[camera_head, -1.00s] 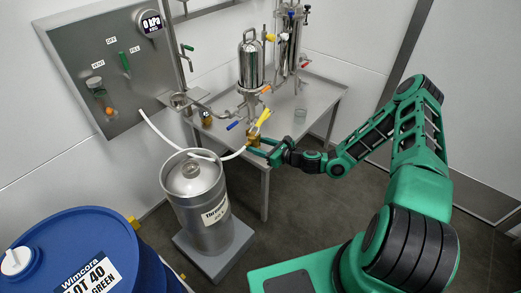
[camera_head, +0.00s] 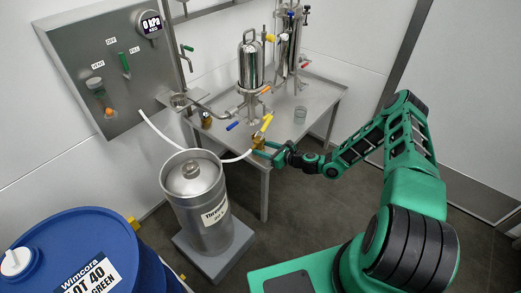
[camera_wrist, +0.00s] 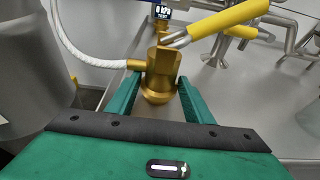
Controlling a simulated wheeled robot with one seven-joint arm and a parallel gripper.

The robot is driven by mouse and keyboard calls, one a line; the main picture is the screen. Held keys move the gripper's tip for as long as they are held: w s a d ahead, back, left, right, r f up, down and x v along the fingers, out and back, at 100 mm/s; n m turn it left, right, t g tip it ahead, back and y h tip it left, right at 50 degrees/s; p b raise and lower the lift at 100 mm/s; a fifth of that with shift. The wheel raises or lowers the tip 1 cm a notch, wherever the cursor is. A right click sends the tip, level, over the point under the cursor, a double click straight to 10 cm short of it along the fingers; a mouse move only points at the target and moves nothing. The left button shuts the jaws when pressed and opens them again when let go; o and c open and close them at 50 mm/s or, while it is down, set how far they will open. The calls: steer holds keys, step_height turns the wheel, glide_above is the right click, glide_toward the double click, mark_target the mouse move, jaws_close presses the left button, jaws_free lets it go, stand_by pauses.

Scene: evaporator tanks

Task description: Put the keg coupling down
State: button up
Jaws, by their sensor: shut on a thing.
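The brass keg coupling (camera_head: 258,143) has a yellow lever handle (camera_head: 266,123) and a white hose (camera_head: 232,158) on its left side. My gripper (camera_head: 262,153) is shut on it at the front edge of the steel table (camera_head: 318,95). In the wrist view the coupling (camera_wrist: 162,70) is upright between my two green fingers (camera_wrist: 160,98). Two yellow bars show there at upper right; I cannot tell whether both belong to the coupling. Its underside is hidden, so I cannot tell whether it touches the table.
A steel keg (camera_head: 200,205) stands on a grey platform left of the table. Filter housings (camera_head: 250,65), pipes and a glass beaker (camera_head: 300,115) occupy the table. A blue drum (camera_head: 75,245) is at lower left. A wall panel (camera_head: 105,60) carries a gauge reading 0 kPa.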

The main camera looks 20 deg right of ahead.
steer(key=shift+r, duration=0.1)
steer(key=o, duration=1.6)
steer(key=v, duration=1.2)
